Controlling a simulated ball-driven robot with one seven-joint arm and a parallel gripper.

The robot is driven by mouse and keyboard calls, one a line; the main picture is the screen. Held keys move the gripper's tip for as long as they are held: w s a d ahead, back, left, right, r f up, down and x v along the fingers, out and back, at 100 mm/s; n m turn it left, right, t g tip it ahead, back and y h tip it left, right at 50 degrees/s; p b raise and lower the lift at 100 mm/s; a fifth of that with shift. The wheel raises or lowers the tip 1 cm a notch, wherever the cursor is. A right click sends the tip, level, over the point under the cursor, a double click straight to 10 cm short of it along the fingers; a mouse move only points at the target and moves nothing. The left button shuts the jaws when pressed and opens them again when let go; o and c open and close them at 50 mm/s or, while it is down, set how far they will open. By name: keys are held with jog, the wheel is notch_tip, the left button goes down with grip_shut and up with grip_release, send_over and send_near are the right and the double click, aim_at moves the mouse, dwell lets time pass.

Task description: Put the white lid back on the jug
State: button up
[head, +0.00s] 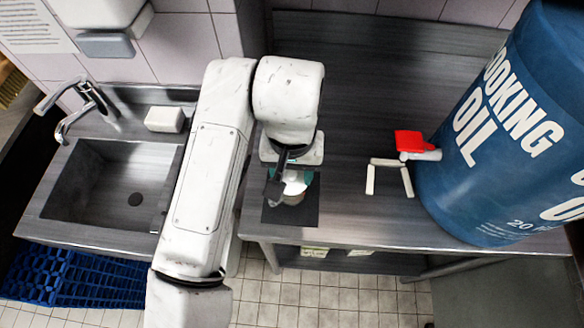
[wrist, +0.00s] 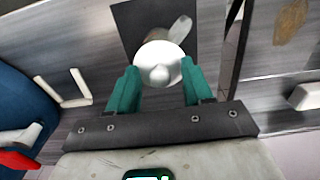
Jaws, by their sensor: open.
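The white lid (wrist: 158,58) is round with a knob and lies over the top of the jug in the wrist view. The jug (head: 291,198) stands on a dark mat (head: 303,217) near the counter's front edge; the lid and my gripper hide most of it. Its pale handle or spout (wrist: 181,28) sticks out beyond the lid. My gripper (wrist: 160,68) is open, its teal fingers either side of the lid's near part, with gaps between them and the knob. In the head view my gripper (head: 291,181) is right above the jug. I cannot tell whether the lid sits flush.
A big blue cooking oil drum (head: 500,130) with a red-handled tap (head: 410,141) stands at the right. White bars (head: 389,163) form a bracket on the counter before it. At the left are a sink (head: 110,185), a faucet (head: 85,100) and a white block (head: 164,119).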

notch_tip(320, 180, up, 11)
dwell(0.7)
jog(key=shift+f, duration=0.1)
